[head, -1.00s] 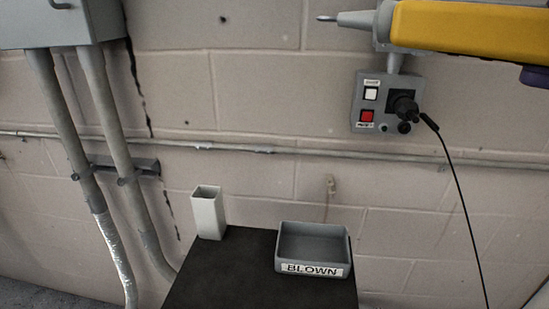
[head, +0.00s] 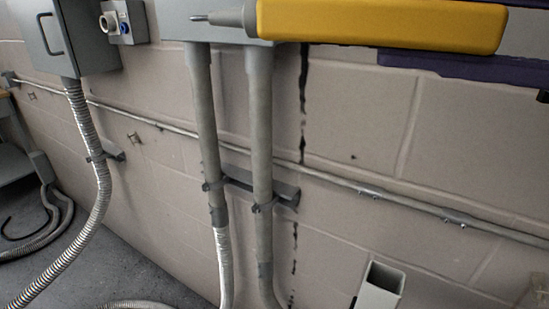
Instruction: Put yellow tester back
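The yellow tester (head: 385,24) lies level across the top of the head view, with its grey tapered nose and thin metal tip pointing left. Purple parts of my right gripper (head: 455,66) show just below and behind its right half. The gripper appears shut on the tester and holds it up in the air. The fingertips are mostly hidden by the tester. A pale, open-topped square holder (head: 381,286) stands at the bottom right, cut off by the frame edge. Its opening looks empty. My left gripper is not in view.
Two vertical grey conduits (head: 262,130) run down the block wall behind. A flexible conduit (head: 92,190) reaches the floor. A thin horizontal pipe crosses the wall.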

